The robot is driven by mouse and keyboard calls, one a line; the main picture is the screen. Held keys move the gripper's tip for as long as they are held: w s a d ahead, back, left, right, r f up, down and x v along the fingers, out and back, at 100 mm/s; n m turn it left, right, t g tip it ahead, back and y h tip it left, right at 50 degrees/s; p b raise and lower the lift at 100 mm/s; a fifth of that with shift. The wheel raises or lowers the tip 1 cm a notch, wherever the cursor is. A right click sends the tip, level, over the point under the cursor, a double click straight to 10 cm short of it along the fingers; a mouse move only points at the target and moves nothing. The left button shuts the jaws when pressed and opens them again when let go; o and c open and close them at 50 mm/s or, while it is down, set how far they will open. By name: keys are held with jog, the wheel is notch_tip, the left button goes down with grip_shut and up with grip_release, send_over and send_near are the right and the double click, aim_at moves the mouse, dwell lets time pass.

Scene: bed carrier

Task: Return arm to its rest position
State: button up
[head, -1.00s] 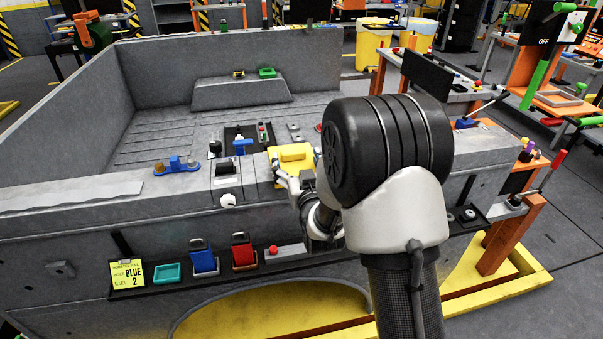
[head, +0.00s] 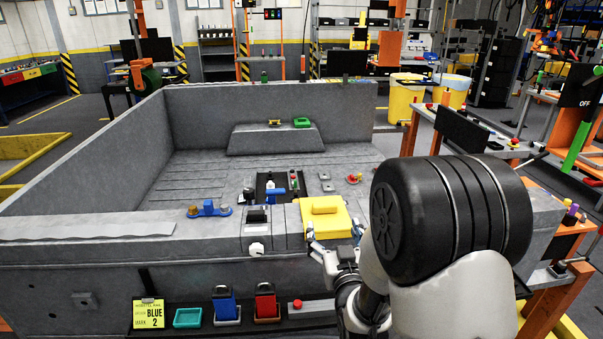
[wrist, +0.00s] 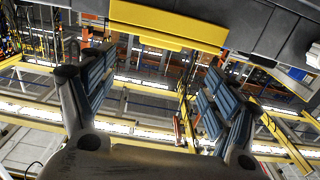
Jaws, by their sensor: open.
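My gripper (head: 335,240) is at the front edge of the grey bed, just in front of and below a yellow block (head: 325,215). Its two fingers are apart, and nothing shows between them. In the wrist view my gripper (wrist: 152,85) is open with both dark, ridged fingers spread. A yellow piece (wrist: 165,28) under a grey surface lies beyond the fingertips there. Whether a finger touches the yellow block cannot be told. My arm's large black joint hides the bed's right front part in the head view.
The grey bed (head: 130,255) has high walls at left and back. A blue part (head: 209,209) and a white knob (head: 257,248) are on its front ledge. A workbench (head: 470,133) stands right.

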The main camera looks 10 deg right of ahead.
jog(key=shift+r, duration=0.5)
jog(key=s+r+g, duration=0.2)
jog(key=s+g, duration=0.4)
jog(key=s, duration=1.1)
jog(key=s+r+g, duration=0.1)
jog(key=s+g, duration=0.6)
jog(key=s, duration=1.1)
jog(key=shift+r, duration=0.4)
